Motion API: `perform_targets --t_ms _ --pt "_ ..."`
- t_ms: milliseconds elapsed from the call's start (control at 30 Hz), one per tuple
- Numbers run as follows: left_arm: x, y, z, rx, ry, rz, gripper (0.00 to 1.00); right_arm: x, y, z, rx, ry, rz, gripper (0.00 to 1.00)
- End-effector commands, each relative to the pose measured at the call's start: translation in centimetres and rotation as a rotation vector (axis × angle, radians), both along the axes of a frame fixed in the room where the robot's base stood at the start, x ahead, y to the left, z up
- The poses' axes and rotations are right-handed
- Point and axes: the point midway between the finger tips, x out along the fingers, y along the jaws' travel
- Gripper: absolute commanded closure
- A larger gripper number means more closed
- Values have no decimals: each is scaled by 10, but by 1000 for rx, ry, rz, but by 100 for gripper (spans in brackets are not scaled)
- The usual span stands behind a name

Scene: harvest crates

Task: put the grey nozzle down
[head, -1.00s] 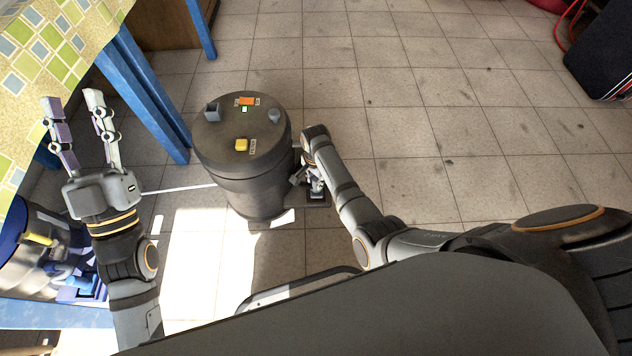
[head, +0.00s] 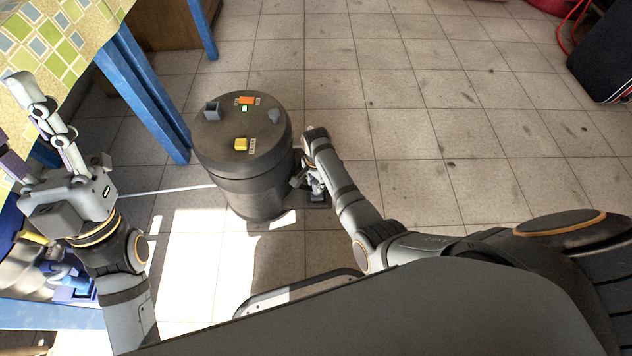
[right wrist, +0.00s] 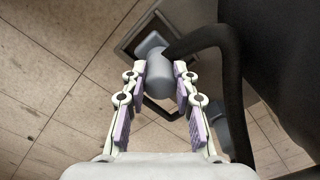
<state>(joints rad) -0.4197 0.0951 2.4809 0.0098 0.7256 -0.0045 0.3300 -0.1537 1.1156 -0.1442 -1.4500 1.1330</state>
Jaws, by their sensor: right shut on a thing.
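The grey nozzle (right wrist: 158,74) is between the fingertips of my right gripper (right wrist: 160,80), which is shut on it. Its end lies over a square dark-rimmed holder (right wrist: 124,50); I cannot tell whether it touches. A black hose (right wrist: 208,38) curves away from the nozzle. In the head view my right gripper (head: 314,180) is low beside the dark canister (head: 240,185), and the nozzle is mostly hidden there. My left gripper (head: 28,125) is open and empty at the left, near the table.
A tile-patterned table (head: 60,30) with blue legs (head: 145,90) stands at the left. A metal container with blue and yellow things (head: 25,265) is below my left gripper. A black case (head: 605,55) stands at the far right.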

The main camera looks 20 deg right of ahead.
Motion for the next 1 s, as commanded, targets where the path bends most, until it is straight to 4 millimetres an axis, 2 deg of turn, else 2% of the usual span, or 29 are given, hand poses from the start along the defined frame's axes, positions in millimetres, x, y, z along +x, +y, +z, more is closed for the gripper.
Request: perform_targets --t_ms 100,133,300,667,867,1000 --pt "-3 0 1 1 -17 -1 60 0 0 -2 0 0 0 100" --pt "-4 0 2 1 -21 -1 60 0 0 -2 0 0 0 69" --pt "-4 0 2 1 -20 -1 60 0 0 -2 0 0 0 49" --pt "-1 0 2 1 -5 -1 60 0 0 2 0 -1 0 49" --pt "38 3 -26 -9 212 11 60 0 0 12 0 -1 0 49" --pt "66 5 -56 -13 392 17 60 0 0 21 0 -1 0 49"
